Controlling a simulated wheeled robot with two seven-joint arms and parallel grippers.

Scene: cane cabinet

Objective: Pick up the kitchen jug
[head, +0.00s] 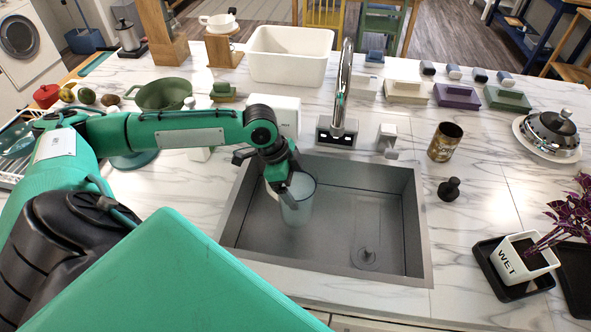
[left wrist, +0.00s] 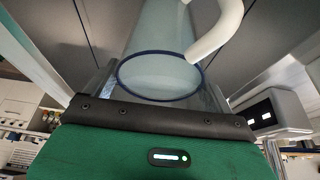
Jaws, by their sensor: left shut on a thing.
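The kitchen jug (head: 296,205) is a pale, translucent blue-grey vessel over the left part of the sink (head: 340,225). My left gripper (head: 283,187) is at its upper side and shut on it. In the left wrist view, the jug (left wrist: 160,72) fills the top middle, with a dark blue rim and a white curved handle (left wrist: 218,30) on its right. A dark finger edge of the left gripper lies right below the jug in that view. The jug's far side is hidden. My right gripper is in neither view.
A tall faucet (head: 342,95) stands behind the sink. A white basin (head: 290,55) and green bowl (head: 163,95) are on the marble counter. A brown can (head: 445,142) and black stopper (head: 449,189) stand to the right. The sink's right half is largely free.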

